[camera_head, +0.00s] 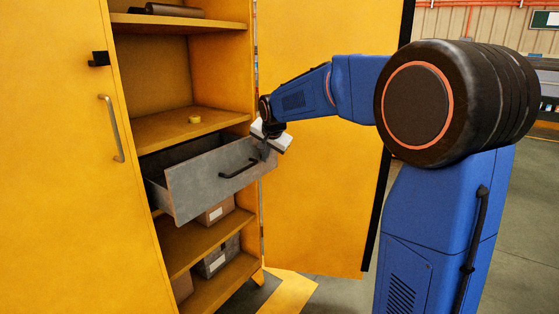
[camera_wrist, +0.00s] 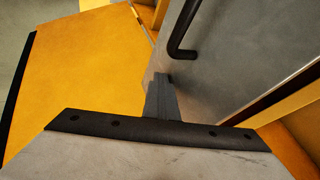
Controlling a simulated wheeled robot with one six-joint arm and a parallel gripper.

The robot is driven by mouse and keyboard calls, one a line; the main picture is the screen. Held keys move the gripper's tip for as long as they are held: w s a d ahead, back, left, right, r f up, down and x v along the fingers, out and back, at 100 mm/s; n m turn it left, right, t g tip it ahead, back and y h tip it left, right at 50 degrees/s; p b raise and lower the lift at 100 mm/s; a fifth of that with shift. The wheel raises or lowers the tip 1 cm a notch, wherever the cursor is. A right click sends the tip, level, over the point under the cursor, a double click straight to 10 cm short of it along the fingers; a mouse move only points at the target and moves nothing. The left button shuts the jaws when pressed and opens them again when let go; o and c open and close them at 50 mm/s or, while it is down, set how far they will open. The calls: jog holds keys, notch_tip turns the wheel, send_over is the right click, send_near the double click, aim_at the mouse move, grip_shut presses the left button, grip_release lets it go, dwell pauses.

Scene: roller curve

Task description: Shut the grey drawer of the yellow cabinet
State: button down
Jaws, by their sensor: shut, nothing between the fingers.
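The grey drawer (camera_head: 200,185) stands pulled out of the yellow cabinet (camera_head: 222,80), with its inside partly visible from above. Its front has a black bar handle (camera_head: 238,169). My gripper (camera_head: 263,152) is shut and empty at the right end of the drawer front, to the right of the handle. In the wrist view, my shut fingers (camera_wrist: 162,95) point at the grey front (camera_wrist: 240,60), close to its edge and beside the handle (camera_wrist: 181,38). I cannot tell whether the fingertips touch the front.
The open right cabinet door (camera_head: 320,200) stands behind and beside my arm. The left door (camera_head: 60,150) has a metal handle. A dark cylinder (camera_head: 172,10) lies on the top shelf.

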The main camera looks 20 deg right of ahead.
jog(key=w+a, duration=0.2)
jog(key=w, duration=0.1)
jog(key=w+a, duration=0.3)
jog(key=w, duration=0.1)
jog(key=w+a, duration=0.2)
jog(key=w, duration=0.2)
jog(key=shift+w+a, duration=0.15)
jog(key=shift+a, duration=0.1)
